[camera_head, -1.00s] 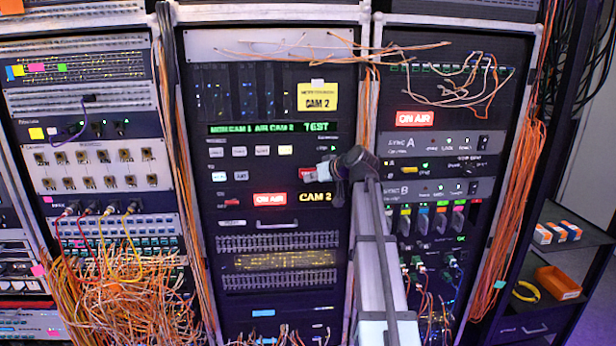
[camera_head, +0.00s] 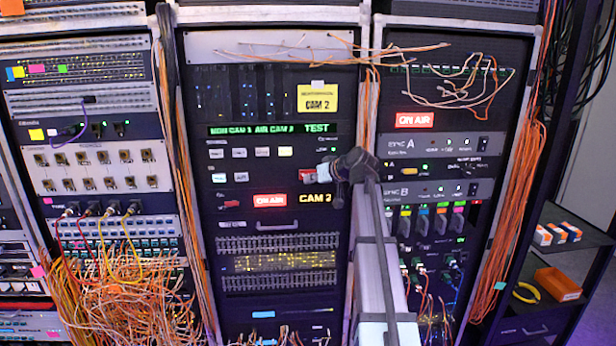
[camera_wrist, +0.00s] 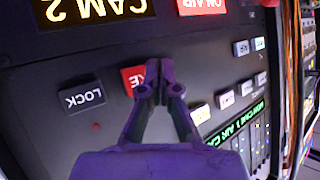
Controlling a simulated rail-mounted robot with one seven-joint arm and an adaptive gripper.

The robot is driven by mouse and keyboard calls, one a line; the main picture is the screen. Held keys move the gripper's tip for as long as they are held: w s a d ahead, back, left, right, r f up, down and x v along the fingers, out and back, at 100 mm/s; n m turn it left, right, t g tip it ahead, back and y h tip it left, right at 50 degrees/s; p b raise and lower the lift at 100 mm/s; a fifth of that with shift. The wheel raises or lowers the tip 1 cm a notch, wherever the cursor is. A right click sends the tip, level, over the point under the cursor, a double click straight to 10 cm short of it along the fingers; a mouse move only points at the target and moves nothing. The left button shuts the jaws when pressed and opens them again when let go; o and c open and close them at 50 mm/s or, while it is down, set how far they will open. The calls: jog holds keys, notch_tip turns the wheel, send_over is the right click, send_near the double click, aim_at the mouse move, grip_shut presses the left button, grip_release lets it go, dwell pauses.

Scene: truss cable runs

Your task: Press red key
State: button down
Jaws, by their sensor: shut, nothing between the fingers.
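The red key (camera_wrist: 132,79) is a square lit button with white letters, partly covered by my fingers in the wrist view. In the head view it shows as a small red patch (camera_head: 306,175) on the middle rack's panel. My gripper (camera_wrist: 158,72) is shut and empty. Its fingertips overlap the key's right part in the wrist view; I cannot tell whether they touch it. In the head view my gripper (camera_head: 326,172) is just right of the key.
A dark LOCK key (camera_wrist: 82,96) sits left of the red key in the wrist view. A lit yellowish key (camera_wrist: 201,113) and several pale keys lie to the right. A red ON AIR sign (camera_wrist: 201,5) and CAM 2 display (camera_wrist: 95,8) are above. Loose orange cables (camera_head: 130,300) hang lower left.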

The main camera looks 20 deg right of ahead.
jog(key=shift+w, duration=0.15)
jog(key=shift+w+d+b, duration=0.15)
jog(key=shift+w+b, duration=0.15)
jog(key=shift+w+d, duration=0.15)
jog(key=shift+w, duration=0.3)
dwell(1.0)
jog(key=shift+s, duration=0.15)
jog(key=shift+s+a, duration=0.3)
jog(key=shift+s, duration=0.4)
jog(key=shift+s, duration=0.1)
jog(key=s, duration=0.1)
jog(key=s+a, duration=0.1)
jog(key=s, duration=0.2)
jog(key=shift+s+a, duration=0.25)
jog(key=shift+a, duration=0.05)
dwell(0.4)
dwell(0.6)
